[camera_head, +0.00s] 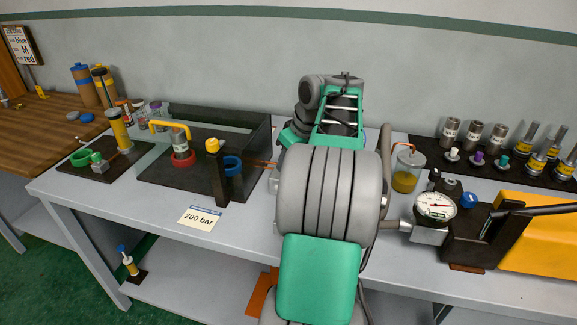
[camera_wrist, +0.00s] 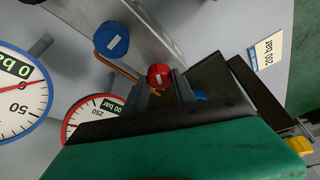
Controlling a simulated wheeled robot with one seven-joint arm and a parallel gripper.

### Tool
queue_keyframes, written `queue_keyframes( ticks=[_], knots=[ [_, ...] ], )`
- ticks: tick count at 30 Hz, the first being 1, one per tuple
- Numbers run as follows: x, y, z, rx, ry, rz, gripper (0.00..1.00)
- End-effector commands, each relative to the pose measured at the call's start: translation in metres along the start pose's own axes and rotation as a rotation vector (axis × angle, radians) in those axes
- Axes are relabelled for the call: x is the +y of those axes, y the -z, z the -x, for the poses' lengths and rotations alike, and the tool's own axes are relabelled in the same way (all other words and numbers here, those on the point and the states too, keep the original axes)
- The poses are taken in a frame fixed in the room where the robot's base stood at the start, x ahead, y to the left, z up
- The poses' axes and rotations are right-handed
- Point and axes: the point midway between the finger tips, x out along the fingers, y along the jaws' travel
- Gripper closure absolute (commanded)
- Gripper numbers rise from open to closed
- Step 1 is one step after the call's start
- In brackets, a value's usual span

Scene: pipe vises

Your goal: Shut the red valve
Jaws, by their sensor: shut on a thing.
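The red valve (camera_wrist: 160,75) is a small round red knob with a pale mark, near the middle of the wrist view. My gripper (camera_wrist: 162,86) reaches up to it, with a grey finger on either side, and is shut on it. The knob's top shows above the fingertips; its lower part is hidden. In the head view my arm covers the red valve and the gripper. A blue valve (camera_wrist: 111,40) stands up and left of the red one, apart from my fingers, with a copper pipe (camera_wrist: 117,67) running between them.
A red-rimmed gauge (camera_wrist: 88,116) and a blue-rimmed gauge (camera_wrist: 18,95) lie left of the gripper. A "200 bar" card (camera_head: 200,217) lies on the bench front. A dark tray (camera_head: 150,178) with fittings is left of my arm; a yellow pump (camera_head: 540,235) is at right.

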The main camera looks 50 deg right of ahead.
Motion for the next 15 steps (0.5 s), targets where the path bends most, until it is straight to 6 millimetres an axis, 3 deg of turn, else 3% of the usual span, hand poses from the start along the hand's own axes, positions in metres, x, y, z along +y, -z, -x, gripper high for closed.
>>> queue_keyframes(
  ticks=[15],
  knots=[
    [-0.0043, 0.0017, -0.001, 0.003, -0.188, -0.449, 1.0]
  ],
)
